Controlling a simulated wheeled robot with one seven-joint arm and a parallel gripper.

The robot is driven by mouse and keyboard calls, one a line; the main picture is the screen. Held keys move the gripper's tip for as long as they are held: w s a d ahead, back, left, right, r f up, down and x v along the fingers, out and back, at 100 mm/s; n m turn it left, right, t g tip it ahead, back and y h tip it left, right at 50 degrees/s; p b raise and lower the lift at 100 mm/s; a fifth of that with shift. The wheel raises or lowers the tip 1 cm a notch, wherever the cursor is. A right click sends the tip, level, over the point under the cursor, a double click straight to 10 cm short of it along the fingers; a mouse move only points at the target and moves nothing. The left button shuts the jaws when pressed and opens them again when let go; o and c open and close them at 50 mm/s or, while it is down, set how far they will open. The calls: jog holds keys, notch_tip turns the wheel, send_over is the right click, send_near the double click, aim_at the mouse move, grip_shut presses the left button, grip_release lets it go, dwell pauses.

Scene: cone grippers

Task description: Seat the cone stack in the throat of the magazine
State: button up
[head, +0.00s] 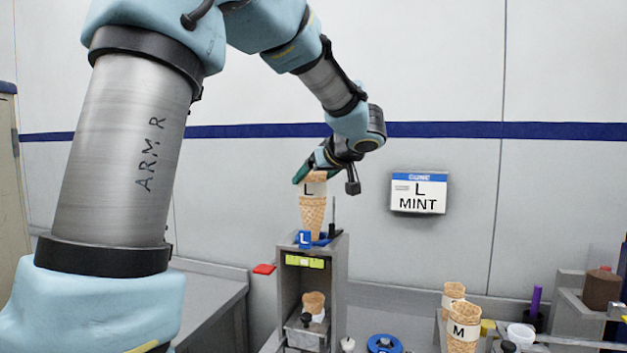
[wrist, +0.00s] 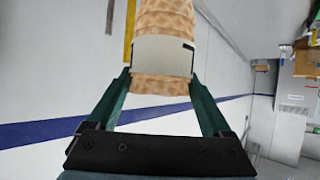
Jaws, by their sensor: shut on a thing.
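The cone stack (head: 313,212) is a column of waffle cones with a white band marked L. It is upright, point down, over the grey magazine (head: 340,275). Its lower end meets the blue throat (head: 322,240) on the magazine's top; I cannot tell how deep it sits. My gripper (head: 311,174) is shut on the upper part of the stack. In the wrist view the green fingers of my gripper (wrist: 160,80) stand on both sides of the cone stack (wrist: 163,55), by its white band. The stack's lower end is not clear there.
A blue L tag (head: 305,239) and a thin dark post (head: 333,215) stand at the magazine top. A single cone (head: 314,303) sits in the magazine's lower opening. An M cone stack (head: 463,328) stands at right. A sign (head: 418,192) reading L MINT hangs on the wall.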

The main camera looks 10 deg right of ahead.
aim_at(314, 202)
jog(key=shift+f+b, duration=1.95)
jog(key=shift+b, duration=0.2)
jog(key=shift+f, duration=1.25)
jog(key=o, duration=0.8)
jog(key=shift+c, duration=0.2)
jog(key=v, duration=1)
jog(key=shift+s+r+b, duration=0.2)
jog(key=shift+s+b, duration=0.15)
jog(key=shift+d, duration=0.15)
